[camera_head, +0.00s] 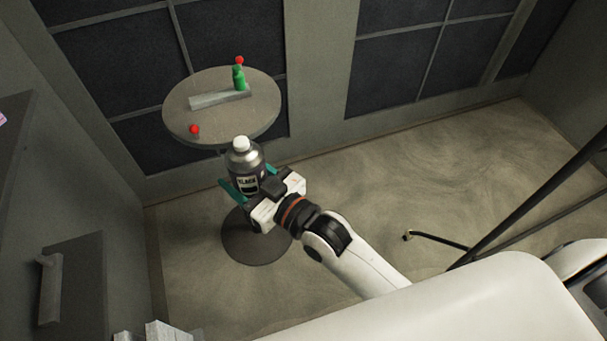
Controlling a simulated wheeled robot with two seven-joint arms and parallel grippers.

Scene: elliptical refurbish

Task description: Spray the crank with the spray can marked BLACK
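The spray can (245,160) is silver-grey with a white cap and a dark label that reads BLACK. It stands upright between the teal fingers of my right gripper (250,182), which is shut on it. My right arm comes in from the lower right and holds the can in front of the round table. The crank appears to be the flat grey bar (212,99) lying on the round table, with a green handle-like piece (238,78) upright at its right end.
The round grey table (255,118) has a round base (240,245). One red ball (195,129) shows near its front edge and another (239,60) above the green piece. A dark panelled wall stands close behind. A thin black bent rod (437,240) shows over the open floor at right.

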